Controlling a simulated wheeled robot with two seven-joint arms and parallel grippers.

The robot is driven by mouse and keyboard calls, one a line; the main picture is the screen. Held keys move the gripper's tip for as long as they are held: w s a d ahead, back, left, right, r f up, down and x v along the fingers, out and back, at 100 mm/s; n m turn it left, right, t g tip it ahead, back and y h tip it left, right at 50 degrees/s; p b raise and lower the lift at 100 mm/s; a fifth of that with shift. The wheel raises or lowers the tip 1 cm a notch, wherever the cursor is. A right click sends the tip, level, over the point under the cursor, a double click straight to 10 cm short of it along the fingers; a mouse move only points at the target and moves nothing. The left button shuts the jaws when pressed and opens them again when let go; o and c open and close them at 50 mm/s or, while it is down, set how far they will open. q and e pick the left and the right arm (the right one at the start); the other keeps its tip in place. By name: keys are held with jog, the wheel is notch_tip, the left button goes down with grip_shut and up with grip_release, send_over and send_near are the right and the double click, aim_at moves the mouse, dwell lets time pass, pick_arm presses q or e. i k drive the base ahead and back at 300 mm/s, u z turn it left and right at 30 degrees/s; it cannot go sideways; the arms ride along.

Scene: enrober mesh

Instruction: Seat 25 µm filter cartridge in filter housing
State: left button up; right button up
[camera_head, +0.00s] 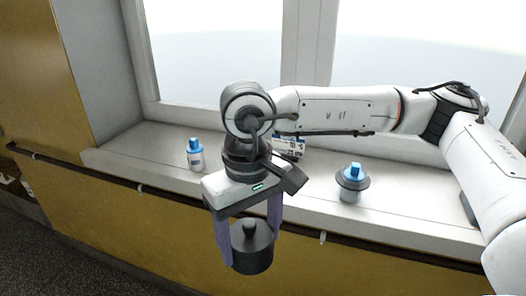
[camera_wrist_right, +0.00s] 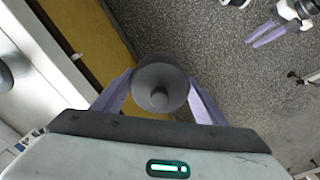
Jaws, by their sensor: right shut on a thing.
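My right gripper (camera_head: 250,237) is shut on a dark grey cylinder (camera_head: 252,252) with a small knob on top. It holds the cylinder upright in the air, in front of the window sill. The right wrist view shows the cylinder (camera_wrist_right: 160,74) from above, between the two purple fingers. No marking on it is readable, so I cannot tell whether it is the 25 µm cartridge. No piece is clearly recognisable as the filter housing. My left gripper (camera_wrist_right: 265,34) shows only in the right wrist view, top right, its fingers apart and empty.
On the white sill (camera_head: 130,150) stand a small bottle with a blue cap (camera_head: 195,156) and a blue-capped piece with a wide grey collar (camera_head: 352,182). A white box with blue print (camera_head: 291,147) is partly hidden behind my wrist. A dark rail (camera_head: 110,180) runs below the sill edge.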

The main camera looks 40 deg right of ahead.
aim_at(350, 191)
jog(key=z, duration=0.6)
jog(key=i, duration=1.3)
jog(key=z, duration=0.65)
